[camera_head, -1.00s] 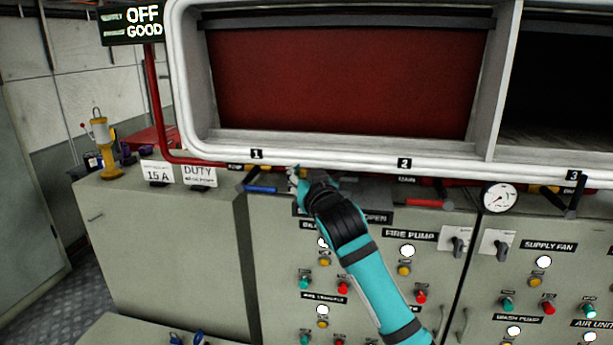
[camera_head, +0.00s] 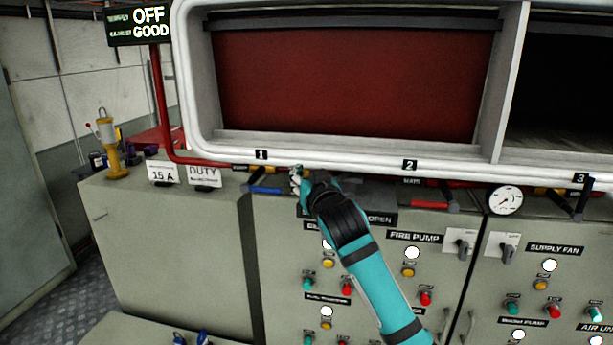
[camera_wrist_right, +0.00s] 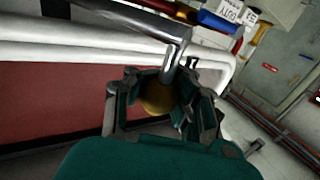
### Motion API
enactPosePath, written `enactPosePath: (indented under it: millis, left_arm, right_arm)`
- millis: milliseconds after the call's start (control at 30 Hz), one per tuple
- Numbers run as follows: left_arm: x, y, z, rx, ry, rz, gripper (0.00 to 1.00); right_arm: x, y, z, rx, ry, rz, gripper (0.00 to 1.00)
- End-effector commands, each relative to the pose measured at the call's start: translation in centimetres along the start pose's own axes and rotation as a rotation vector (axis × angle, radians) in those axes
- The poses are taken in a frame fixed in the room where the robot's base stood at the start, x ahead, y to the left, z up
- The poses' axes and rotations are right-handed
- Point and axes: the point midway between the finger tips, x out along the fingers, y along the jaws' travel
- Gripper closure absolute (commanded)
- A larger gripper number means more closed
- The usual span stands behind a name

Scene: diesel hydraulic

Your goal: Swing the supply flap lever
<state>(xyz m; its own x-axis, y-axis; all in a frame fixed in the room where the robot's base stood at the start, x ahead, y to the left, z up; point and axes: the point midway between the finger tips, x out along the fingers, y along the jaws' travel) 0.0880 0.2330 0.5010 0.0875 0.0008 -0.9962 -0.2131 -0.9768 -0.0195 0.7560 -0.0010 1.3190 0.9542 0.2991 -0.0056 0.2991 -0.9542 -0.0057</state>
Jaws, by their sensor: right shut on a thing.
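My right gripper (camera_head: 297,180) is at the panel top, just under the white window frame, between labels 1 and 2. In the right wrist view, its fingers (camera_wrist_right: 165,92) close around the end of a bent chrome metal lever (camera_wrist_right: 176,55). A brass-coloured round part (camera_wrist_right: 158,98) shows between the fingers. The lever is mostly hidden behind the gripper in the head view, and I cannot read a label on it. The status sign (camera_head: 140,24) shows OFF on its upper line and GOOD on its lower one. My left gripper is not in view.
A blue handle (camera_head: 265,190) is close to the left of the gripper, and a red handle (camera_head: 432,206) is to the right. A red pipe (camera_head: 160,110) runs down the window's left side. Switches and lamps cover the cabinet front below my arm.

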Motion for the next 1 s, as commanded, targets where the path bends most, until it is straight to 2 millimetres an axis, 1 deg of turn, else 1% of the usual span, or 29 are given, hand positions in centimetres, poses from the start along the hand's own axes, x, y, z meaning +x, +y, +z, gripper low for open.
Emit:
enactPosePath:
  millis: [33,433,467,500,800,833,1000]
  left_arm:
    - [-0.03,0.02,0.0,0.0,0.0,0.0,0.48]
    - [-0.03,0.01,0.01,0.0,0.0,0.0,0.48]
    - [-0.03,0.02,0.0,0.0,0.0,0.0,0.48]
    - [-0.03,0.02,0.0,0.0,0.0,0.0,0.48]
    - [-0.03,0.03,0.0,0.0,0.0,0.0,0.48]
    - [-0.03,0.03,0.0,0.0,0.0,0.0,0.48]
    - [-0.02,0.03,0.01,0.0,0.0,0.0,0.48]
  right_arm:
    - [-0.13,-0.93,-0.62,0.002,0.014,-0.017,1.0]
    - [-0.15,-0.94,-0.73,0.001,0.016,-0.018,1.0]
    - [-0.15,-0.94,-0.73,0.001,0.016,-0.018,0.92]
    - [-0.15,-0.93,-0.73,0.001,0.016,-0.017,0.86]
    - [-0.1,-0.66,-0.57,0.0,0.012,-0.012,0.47]
    - [-0.1,-0.62,-0.53,0.0,0.011,-0.011,0.46]
    - [-0.06,-0.4,-0.36,0.0,0.008,-0.007,0.46]
